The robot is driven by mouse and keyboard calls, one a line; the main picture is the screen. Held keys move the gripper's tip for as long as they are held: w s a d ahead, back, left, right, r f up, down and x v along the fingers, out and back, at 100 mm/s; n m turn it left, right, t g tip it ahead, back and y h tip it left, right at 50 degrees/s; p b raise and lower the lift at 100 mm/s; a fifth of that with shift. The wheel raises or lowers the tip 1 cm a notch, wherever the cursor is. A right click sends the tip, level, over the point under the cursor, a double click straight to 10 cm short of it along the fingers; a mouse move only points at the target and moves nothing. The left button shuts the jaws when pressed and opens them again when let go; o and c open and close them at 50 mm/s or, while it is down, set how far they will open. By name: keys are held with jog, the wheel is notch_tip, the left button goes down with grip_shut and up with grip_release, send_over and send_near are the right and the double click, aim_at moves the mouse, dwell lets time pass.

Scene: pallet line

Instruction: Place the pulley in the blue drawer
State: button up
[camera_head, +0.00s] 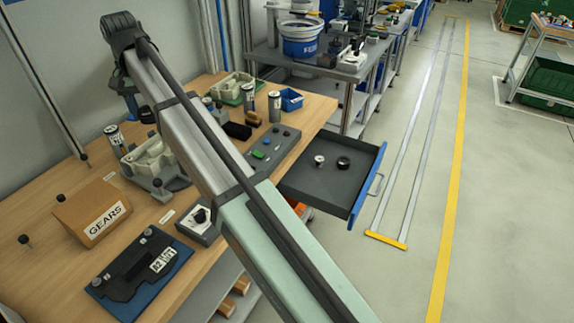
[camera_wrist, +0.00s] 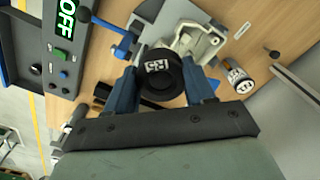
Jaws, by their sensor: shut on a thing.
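My gripper (camera_wrist: 162,88) is shut on a black round part with a white printed label, which looks like the pulley (camera_wrist: 165,72). One finger is on each side of it, over the wooden bench. In the head view my own arm crosses the middle of the picture, and the held part cannot be made out there. The blue drawer (camera_head: 368,187) is pulled open at the bench's right side, with a blue front and dark inside. A small silver part (camera_head: 319,160) and a black round part (camera_head: 343,163) lie in it, apart from each other.
A control box (camera_head: 272,147) stands beside the drawer. A pale fixture (camera_head: 155,160), metal cans (camera_head: 274,105), a blue bin (camera_head: 291,99), a GEARS box (camera_head: 92,212) and a blue-based fixture (camera_head: 140,275) crowd the bench (camera_head: 60,278). Floor right of the drawer is clear.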

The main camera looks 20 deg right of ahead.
jog(key=d+f+m, duration=0.1)
jog(key=d+f, duration=0.1)
jog(key=d, duration=0.7)
jog(key=d+f+m, duration=0.1)
jog(key=d+f, duration=0.2)
jog(key=d, duration=0.7)
jog(key=m, duration=0.6)
send_over(315, 192)
jog(key=shift+f, duration=16.2)
jog(key=shift+f, duration=0.15)
jog(key=o, duration=1.1)
notch_tip(315, 192, up, 12)
jog(key=shift+r, duration=0.15)
